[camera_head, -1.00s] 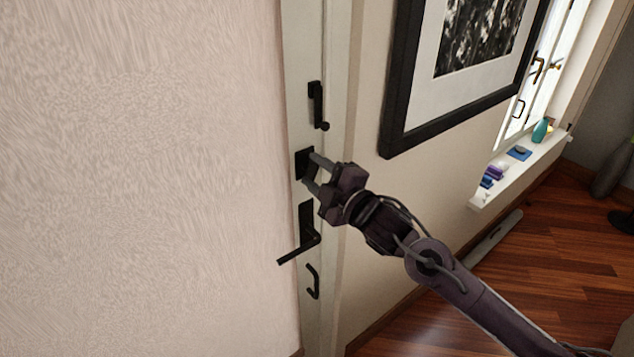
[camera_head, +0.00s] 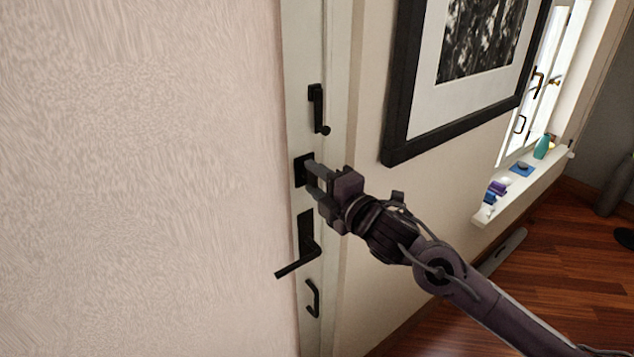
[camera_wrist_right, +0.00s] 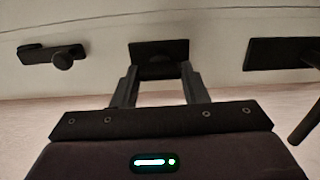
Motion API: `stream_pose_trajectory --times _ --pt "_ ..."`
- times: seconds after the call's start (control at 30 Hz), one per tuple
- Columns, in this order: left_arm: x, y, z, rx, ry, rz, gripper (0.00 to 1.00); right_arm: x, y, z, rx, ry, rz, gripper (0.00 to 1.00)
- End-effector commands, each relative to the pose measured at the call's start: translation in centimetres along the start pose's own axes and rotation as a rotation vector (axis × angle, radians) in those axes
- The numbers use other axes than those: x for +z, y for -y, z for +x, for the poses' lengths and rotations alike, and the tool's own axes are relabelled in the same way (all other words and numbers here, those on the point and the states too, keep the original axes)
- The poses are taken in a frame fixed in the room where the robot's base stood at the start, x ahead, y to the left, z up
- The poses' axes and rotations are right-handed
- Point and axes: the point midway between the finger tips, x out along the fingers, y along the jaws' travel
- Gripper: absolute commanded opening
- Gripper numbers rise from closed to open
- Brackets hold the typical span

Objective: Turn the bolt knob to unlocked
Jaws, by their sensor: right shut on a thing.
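The bolt knob's dark square plate (camera_head: 299,171) is on the pale door, between an upper latch and the door handle. My right gripper (camera_head: 310,178) reaches it from the right, its two fingers one above the other. In the right wrist view the fingers (camera_wrist_right: 158,84) stand on both sides of the knob (camera_wrist_right: 156,70), shut on it in front of the plate (camera_wrist_right: 160,48). The knob is mostly hidden by the fingers in the head view, so its turn angle cannot be read. My left gripper is not in view.
An upper latch (camera_head: 317,108) sits above the plate. A lever handle (camera_head: 304,258) and a small pull (camera_head: 313,298) are below it. A framed picture (camera_head: 398,110) hangs to the right. A sill (camera_head: 495,206) with small items lies farther right, above open wooden floor.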

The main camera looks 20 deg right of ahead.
Motion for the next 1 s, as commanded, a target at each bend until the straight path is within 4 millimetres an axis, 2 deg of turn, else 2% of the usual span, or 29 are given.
stream_pose_trajectory --times 0.2,0.23,0.4,0.73,1.0 --pt "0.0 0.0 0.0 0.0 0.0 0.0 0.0 0.0 0.1 0.0 -0.002 -0.001 -0.003 0.17" --pt "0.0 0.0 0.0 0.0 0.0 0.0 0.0 0.0 0.1 0.0 -0.002 -0.001 -0.003 0.43" --pt "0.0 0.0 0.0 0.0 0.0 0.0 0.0 0.0 0.1 0.0 -0.002 -0.001 -0.002 0.62" --pt "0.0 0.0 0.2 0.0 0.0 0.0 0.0 0.1 0.2 -0.4 -0.002 0.001 -0.001 0.62" --pt "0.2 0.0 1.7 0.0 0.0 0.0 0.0 0.1 0.6 -4.3 -0.005 0.001 -0.004 0.62"
